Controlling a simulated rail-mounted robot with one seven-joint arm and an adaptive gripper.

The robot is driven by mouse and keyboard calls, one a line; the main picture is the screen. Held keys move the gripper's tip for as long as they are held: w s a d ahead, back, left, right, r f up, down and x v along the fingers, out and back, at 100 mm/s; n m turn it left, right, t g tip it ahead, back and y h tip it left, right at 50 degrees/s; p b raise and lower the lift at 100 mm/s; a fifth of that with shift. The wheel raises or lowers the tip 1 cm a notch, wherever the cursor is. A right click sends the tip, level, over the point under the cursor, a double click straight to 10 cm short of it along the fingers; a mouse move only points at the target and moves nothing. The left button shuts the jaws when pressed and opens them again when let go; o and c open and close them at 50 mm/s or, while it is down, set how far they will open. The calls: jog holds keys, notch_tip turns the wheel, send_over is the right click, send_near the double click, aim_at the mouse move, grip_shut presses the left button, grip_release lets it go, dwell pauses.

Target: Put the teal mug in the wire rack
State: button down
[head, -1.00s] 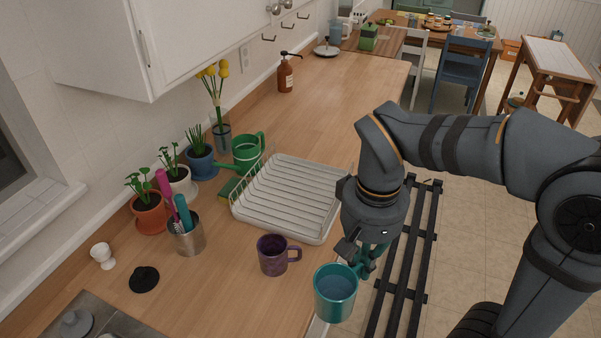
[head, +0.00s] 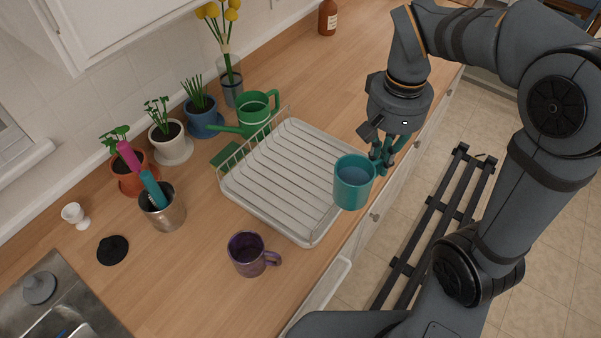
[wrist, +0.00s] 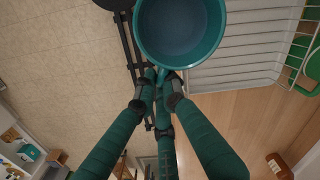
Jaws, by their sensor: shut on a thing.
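The teal mug (head: 353,184) is upright in my gripper (head: 381,160), which is shut on its handle side. In the head view the mug shows in front of the right edge of the white wire rack (head: 262,196), which stands empty on the counter. In the wrist view the mug (wrist: 180,32) is at the top, its open mouth facing the camera, with the gripper fingers (wrist: 160,82) closed at its handle. The rack (wrist: 245,50) shows to the right of the mug there. The handle is mostly hidden by the fingers.
A purple mug (head: 250,254) stands in front of the rack. A green watering can (head: 256,115), potted plants (head: 169,142) and a metal utensil cup (head: 163,207) stand behind and left of it.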

jog(key=w+a+f+b, duration=0.1)
jog(key=w+a+f, duration=0.15)
jog(key=w, duration=0.35)
jog(key=p, duration=0.3)
send_over(320, 164)
notch_tip(320, 164, down, 7)
jog(key=shift+f+p, duration=0.5)
jog(key=shift+f, duration=1.3)
jog(key=shift+f, duration=0.2)
jog(key=c, duration=1.9)
grip_release()
jog(key=shift+s, duration=0.1)
jog(key=shift+o, duration=0.2)
notch_tip(320, 164, up, 12)
jog(key=shift+d+r, duration=0.2)
